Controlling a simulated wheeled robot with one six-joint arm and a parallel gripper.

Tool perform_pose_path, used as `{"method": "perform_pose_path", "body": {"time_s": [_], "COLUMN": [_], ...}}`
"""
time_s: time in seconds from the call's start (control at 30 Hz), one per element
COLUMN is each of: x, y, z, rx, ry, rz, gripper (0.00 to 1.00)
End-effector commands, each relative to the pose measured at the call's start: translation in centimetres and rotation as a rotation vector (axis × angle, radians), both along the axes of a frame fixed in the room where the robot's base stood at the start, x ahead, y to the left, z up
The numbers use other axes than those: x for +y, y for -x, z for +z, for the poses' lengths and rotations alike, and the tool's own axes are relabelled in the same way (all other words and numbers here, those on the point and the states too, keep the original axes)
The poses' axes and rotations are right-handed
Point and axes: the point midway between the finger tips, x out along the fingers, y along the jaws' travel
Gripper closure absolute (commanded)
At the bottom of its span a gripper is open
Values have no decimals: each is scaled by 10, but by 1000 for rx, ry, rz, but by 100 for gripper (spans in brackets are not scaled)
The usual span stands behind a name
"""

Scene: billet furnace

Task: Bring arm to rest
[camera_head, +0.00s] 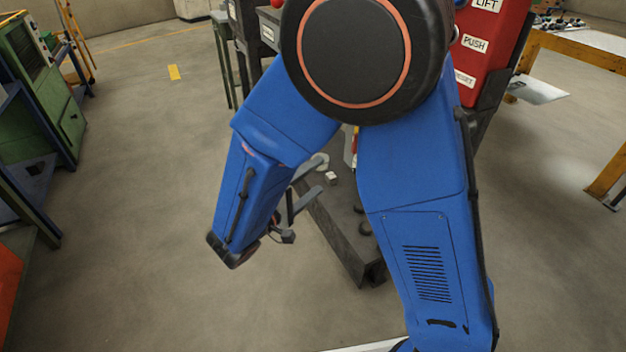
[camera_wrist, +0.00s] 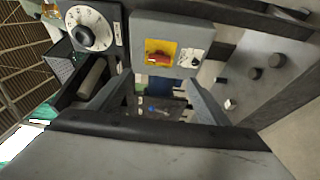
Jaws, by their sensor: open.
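My blue arm (camera_head: 415,165) is folded in the middle of the head view, with its elbow high and its forearm pointing down. My gripper (camera_head: 306,190) is partly hidden behind the forearm, beside a dark bench. In the wrist view my gripper (camera_wrist: 155,98) has its two grey fingers spread apart. Nothing shows held between them. Past the fingers is a grey box with a red switch on a yellow plate (camera_wrist: 159,57). The fingertips appear apart from it, though the exact gap cannot be told.
The dark bench (camera_head: 345,240) carries a small white block (camera_head: 331,177) and dark round knobs (camera_head: 363,228). A white dial (camera_wrist: 89,28) sits left of the switch. A red panel (camera_head: 492,45) stands behind my arm. Green machinery (camera_head: 55,100) is left, a yellow-framed table (camera_head: 580,45) right. Floor between is clear.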

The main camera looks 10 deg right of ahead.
Motion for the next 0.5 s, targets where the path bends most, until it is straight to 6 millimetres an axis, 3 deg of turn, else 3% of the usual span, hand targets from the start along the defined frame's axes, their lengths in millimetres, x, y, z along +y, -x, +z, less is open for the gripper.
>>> {"method": "perform_pose_path", "body": {"time_s": [0.3, 0.37, 0.5], "x": [-5, -13, -52], "y": [0, 1, 9], "z": [1, 3, 10], "rx": [5, 17, 83], "ry": [-6, -17, -75], "rz": [-11, -34, -137], "gripper": [30, 30, 30]}}
